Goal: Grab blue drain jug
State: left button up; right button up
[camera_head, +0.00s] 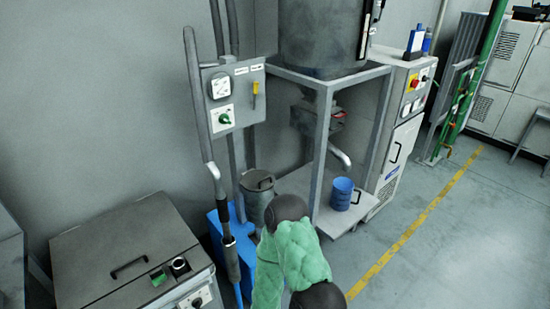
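The blue drain jug (342,194) stands upright on a light shelf (337,220) at the foot of the grey metal frame. A dark handle shows on its right side. The jug sits just below the end of a bent metal spout (340,155). A green-sleeved arm with dark joints, which looks like mine, rises from the bottom edge, to the left of and in front of the jug. Neither of my grippers can be made out. Nothing is seen holding the jug.
A grey lidded bin (257,190) and a blue container (223,245) stand left of the frame (322,140). A grey machine (125,250) fills the lower left. A control cabinet (400,150) stands right of the shelf. The floor to the right, with its yellow line (415,222), is clear.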

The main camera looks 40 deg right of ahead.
aim_at(343, 188)
jog(key=z, duration=1.8)
jog(key=u, duration=0.4)
jog(key=i+l+u, duration=0.4)
jog(key=l, duration=0.2)
jog(key=i+l+u, duration=0.2)
jog(key=l, duration=0.2)
jog(key=i+l+u, duration=0.15)
jog(key=i+l, duration=0.45)
jog(key=l, duration=0.15)
jog(key=i+l, duration=0.45)
jog(key=l+u, duration=0.05)
jog(key=l, duration=0.05)
